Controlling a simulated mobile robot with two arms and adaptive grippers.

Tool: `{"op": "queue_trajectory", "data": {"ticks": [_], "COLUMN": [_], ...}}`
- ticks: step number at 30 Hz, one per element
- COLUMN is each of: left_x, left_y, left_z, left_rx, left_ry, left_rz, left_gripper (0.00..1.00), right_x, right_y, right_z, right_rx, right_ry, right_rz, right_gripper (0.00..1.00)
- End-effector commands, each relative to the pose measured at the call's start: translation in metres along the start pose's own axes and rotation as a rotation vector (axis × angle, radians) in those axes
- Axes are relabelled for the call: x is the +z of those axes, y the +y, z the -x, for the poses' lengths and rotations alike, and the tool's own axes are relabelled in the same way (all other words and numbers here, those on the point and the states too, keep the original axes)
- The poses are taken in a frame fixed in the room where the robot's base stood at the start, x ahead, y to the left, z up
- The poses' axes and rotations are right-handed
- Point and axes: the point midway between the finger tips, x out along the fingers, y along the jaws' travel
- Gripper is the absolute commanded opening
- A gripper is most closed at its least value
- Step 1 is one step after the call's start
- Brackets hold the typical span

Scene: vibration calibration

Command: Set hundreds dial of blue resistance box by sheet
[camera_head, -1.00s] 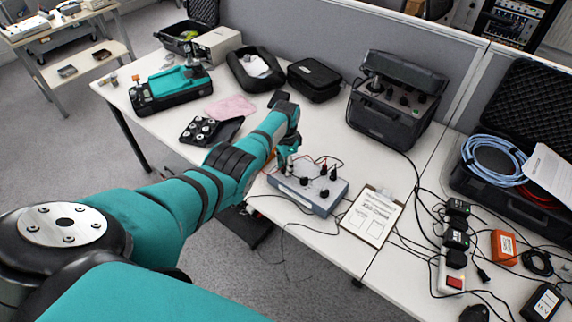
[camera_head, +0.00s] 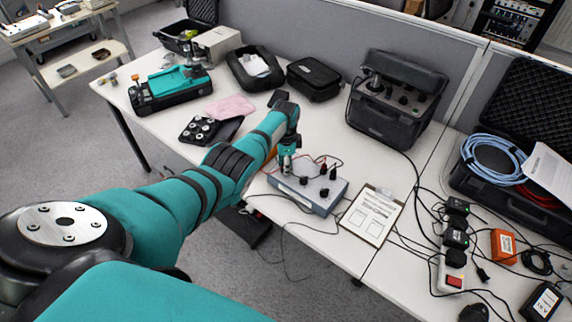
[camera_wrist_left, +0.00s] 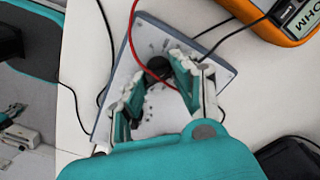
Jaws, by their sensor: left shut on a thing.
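The blue-grey resistance box (camera_head: 316,201) stands near the front edge of the table, with several dark knobs and posts on top. My left gripper (camera_head: 286,172) points down over its left end. In the left wrist view my left gripper (camera_wrist_left: 157,72) has its fingertips on either side of a round black dial knob (camera_wrist_left: 157,67) and is shut on it. The dial's markings are too small to read. The sheet (camera_head: 371,216) lies on a clipboard to the right of the box; its writing is illegible here. My right gripper is not in view.
Red and black leads run from the box, and a red lead (camera_wrist_left: 132,52) passes close to the fingers. An orange meter (camera_wrist_left: 285,18) lies beside the box. A black instrument case (camera_head: 395,100) stands behind. Chargers and cables crowd the right.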

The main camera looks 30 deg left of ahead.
Motion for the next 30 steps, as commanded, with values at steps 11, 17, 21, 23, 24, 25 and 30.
{"op": "queue_trajectory", "data": {"ticks": [11, 17, 21, 23, 24, 25, 30], "left_x": [0.000, 0.000, 0.000, 0.000, 0.000, 0.000, 0.000], "left_y": [-0.001, -0.001, -0.002, -0.001, -0.001, -0.001, -0.002], "left_z": [0.000, 0.002, 0.013, 0.020, 0.026, 0.030, 0.069], "left_rx": [-0.001, -0.001, -0.003, -0.003, -0.004, -0.005, -0.006], "left_ry": [0.000, 0.000, 0.002, 0.001, 0.001, 0.001, 0.002], "left_rz": [0.001, 0.001, 0.001, 0.001, 0.000, 0.000, 0.000], "left_gripper": [0.49, 0.49, 0.49, 0.49, 0.49, 0.49, 0.49], "right_x": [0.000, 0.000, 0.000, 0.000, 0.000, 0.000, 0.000], "right_y": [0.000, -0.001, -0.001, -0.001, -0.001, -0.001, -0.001], "right_z": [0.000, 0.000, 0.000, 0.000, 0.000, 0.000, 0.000], "right_rx": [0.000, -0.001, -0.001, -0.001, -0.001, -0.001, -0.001], "right_ry": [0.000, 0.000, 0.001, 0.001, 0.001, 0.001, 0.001], "right_rz": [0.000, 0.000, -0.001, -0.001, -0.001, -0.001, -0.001], "right_gripper": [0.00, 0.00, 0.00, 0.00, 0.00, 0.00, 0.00]}}
